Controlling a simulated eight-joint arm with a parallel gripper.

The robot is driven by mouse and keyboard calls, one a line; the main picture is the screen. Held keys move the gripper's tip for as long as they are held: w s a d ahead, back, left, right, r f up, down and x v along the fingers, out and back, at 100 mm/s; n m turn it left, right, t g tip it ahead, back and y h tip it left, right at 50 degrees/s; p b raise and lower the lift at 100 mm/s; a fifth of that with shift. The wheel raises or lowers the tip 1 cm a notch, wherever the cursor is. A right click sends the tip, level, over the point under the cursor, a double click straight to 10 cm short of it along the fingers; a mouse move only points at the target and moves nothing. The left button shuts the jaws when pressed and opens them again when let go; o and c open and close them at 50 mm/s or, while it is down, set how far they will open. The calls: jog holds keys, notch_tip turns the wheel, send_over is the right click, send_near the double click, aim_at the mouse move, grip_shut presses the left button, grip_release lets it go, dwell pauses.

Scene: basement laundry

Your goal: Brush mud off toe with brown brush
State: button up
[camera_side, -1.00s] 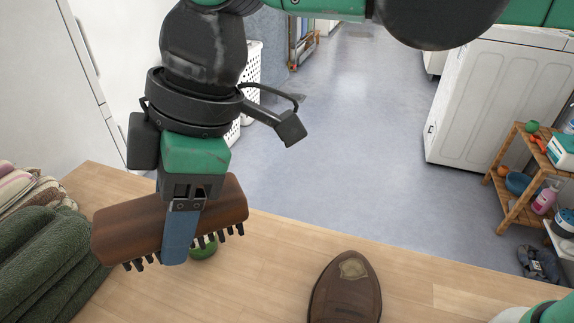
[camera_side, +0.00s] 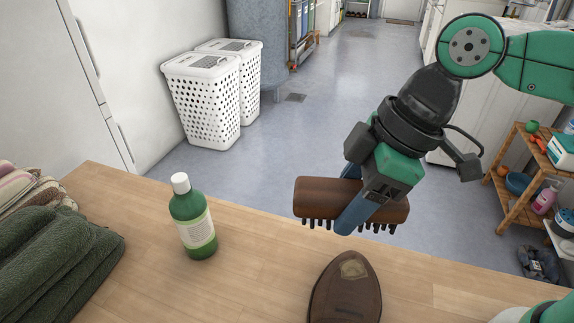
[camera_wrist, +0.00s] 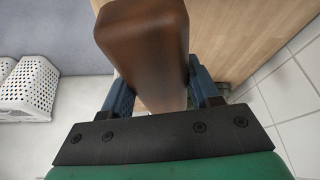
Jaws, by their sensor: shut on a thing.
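The brown brush (camera_side: 318,191) has a wooden back and dark bristles that point down. My gripper (camera_side: 350,222) is shut on the brush near its middle and holds it in the air at the table's far edge. In the wrist view the brush (camera_wrist: 148,52) is between the two blue fingers of my gripper (camera_wrist: 162,95). The brown shoe (camera_side: 345,298) lies on the table at the bottom centre, its toe pointing away. A tan mud patch (camera_side: 353,268) is on the toe. The brush is above and beyond the toe, apart from it.
A green bottle (camera_side: 192,222) with a white cap stands upright left of the shoe. Folded green towels (camera_side: 55,262) are at the left edge. The table (camera_side: 262,262) is clear between bottle and shoe. White baskets (camera_side: 203,105) stand on the floor behind.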

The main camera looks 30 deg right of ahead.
jog(key=shift+s+d+f+m+t+h, duration=0.15)
jog(key=shift+s+d+f+m, duration=0.3)
jog(key=shift+d+f, duration=0.8)
jog(key=shift+s+d+f+m+t+h, duration=0.1)
jog(key=shift+s+d+f+m, duration=0.35)
jog(key=shift+f, duration=1.45)
jog(key=shift+s+d+f+m+t+h, duration=0.15)
jog(key=shift+s+d+f+m, duration=0.2)
jog(key=shift+d+f, duration=0.95)
jog(key=shift+x, duration=1.8)
jog(key=shift+w+a, duration=0.8)
jog(key=shift+a, duration=0.3)
jog(key=shift+w+a, duration=0.8)
jog(key=shift+a, duration=0.3)
jog(key=shift+s+d+r, duration=0.1)
jog(key=shift+s+d, duration=0.85)
jog(key=shift+d, duration=0.25)
jog(key=shift+s+d+r, duration=0.1)
jog(key=shift+s+d, duration=0.9)
jog(key=shift+d, duration=0.2)
notch_tip(320, 180, up, 8)
jog(key=shift+f, duration=0.2)
jog(key=shift+f, duration=0.15)
